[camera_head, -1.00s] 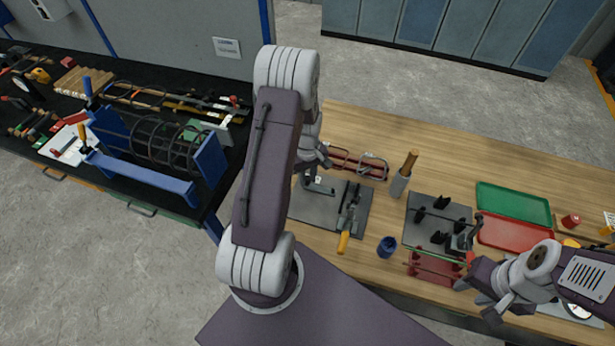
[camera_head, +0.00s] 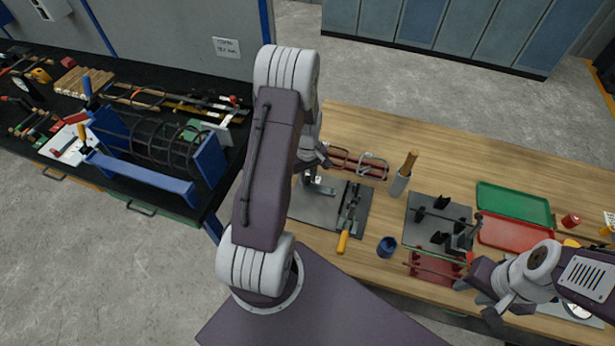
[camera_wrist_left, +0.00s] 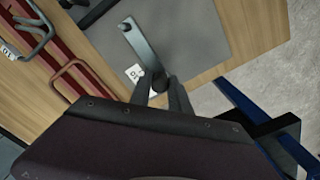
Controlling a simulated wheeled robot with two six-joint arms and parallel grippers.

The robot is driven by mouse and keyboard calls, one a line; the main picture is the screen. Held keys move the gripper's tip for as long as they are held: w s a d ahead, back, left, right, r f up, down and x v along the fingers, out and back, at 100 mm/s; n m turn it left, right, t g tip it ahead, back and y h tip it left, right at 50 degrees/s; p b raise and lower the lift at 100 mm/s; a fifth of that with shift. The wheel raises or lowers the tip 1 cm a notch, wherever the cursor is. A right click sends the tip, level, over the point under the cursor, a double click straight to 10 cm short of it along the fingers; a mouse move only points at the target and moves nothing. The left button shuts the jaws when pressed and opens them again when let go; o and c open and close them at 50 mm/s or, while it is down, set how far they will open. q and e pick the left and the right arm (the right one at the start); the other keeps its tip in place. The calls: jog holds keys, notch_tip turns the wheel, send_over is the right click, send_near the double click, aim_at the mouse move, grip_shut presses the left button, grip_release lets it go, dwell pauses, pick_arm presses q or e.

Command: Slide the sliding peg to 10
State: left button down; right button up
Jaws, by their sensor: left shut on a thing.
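A pale metal bar (camera_wrist_left: 142,45) lies on a grey plate (camera_wrist_left: 185,30) in the left wrist view. A dark peg (camera_wrist_left: 157,82) stands at the bar's near end, beside a small white label (camera_wrist_left: 133,73) whose marking I cannot read clearly. My left gripper (camera_wrist_left: 160,88) has its two fingers on either side of the peg and is shut on it. In the head view the left gripper (camera_head: 309,180) is at the bar's left end, partly hidden by my arm. My right gripper (camera_head: 478,275) is beside a red rack; its fingers are too small to judge.
A blue cup (camera_head: 387,247), the red rack (camera_head: 432,268), a green tray (camera_head: 512,203) and a red tray (camera_head: 512,234) stand further right.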

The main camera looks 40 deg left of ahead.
aim_at(315, 188)
pick_arm(q)
jog(key=shift+d, duration=0.1)
dwell(0.3)
jog(key=shift+w+d, duration=0.2)
jog(key=shift+d, duration=0.3)
jog(key=shift+w+d, duration=0.15)
jog(key=shift+d, duration=0.35)
jog(key=shift+a, duration=0.1)
jog(key=c, duration=1.3)
grip_release()
jog(key=shift+c, duration=0.2)
jog(key=shift+o, duration=0.7)
jog(key=shift+w+d, duration=0.1)
jog(key=shift+d, duration=0.2)
jog(key=shift+r, duration=0.15)
notch_tip(315, 188, up, 9)
jog(key=shift+b, duration=0.4)
